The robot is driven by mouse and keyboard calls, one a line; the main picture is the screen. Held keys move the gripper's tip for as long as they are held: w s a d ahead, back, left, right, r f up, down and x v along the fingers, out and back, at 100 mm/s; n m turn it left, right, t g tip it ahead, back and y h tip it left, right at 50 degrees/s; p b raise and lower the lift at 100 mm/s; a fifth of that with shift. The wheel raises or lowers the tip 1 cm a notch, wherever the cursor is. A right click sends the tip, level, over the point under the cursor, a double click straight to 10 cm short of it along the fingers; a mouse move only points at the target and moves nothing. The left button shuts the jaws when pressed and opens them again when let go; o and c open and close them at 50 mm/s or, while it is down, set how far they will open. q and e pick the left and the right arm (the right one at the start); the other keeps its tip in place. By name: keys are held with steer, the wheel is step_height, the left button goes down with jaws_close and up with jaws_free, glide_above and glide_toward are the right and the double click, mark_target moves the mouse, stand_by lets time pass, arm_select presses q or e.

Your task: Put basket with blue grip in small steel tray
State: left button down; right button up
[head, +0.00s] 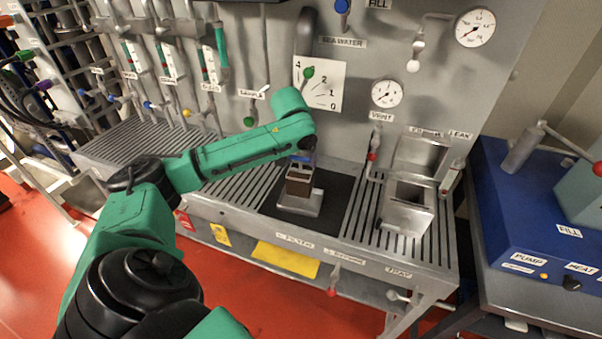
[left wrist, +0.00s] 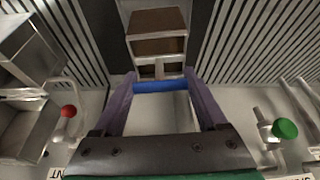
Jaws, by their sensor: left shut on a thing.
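The basket (head: 299,186), a small box with brown sides and a pale metal frame, is upright over the black mat (head: 335,200). Its blue grip (head: 303,158) is at the top, and it also shows in the left wrist view (left wrist: 160,86) between two purple fingers. My left gripper (head: 302,153) is shut on this grip from above, partly hidden by its own arm. A flat steel piece (head: 299,206), seemingly the small steel tray, lies directly below the basket. I cannot tell whether the basket touches it. My right gripper is not in view.
A steel box (head: 408,205) with a raised lid stands right of the mat on the slatted bench. A red-knobbed valve (head: 372,156) and a green knob (head: 308,73) are on the panel behind. A blue pump unit (head: 530,215) stands far right. Bare mat lies beside the basket.

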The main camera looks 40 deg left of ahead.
mark_target(300, 171)
arm_select(q)
step_height(300, 171, down, 5)
steer(key=shift+w+r, duration=0.1)
steer(key=shift+r, duration=0.1)
steer(key=shift+f+p, duration=0.3)
steer(key=shift+f, duration=0.15)
jaws_free()
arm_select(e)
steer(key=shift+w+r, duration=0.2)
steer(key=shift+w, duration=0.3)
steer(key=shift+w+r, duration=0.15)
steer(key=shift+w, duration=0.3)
arm_select(q)
steer(key=b+v, duration=0.1)
steer(key=v, duration=1.1)
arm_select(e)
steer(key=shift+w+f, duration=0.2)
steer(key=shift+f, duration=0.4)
arm_select(q)
steer(key=shift+d, duration=0.1)
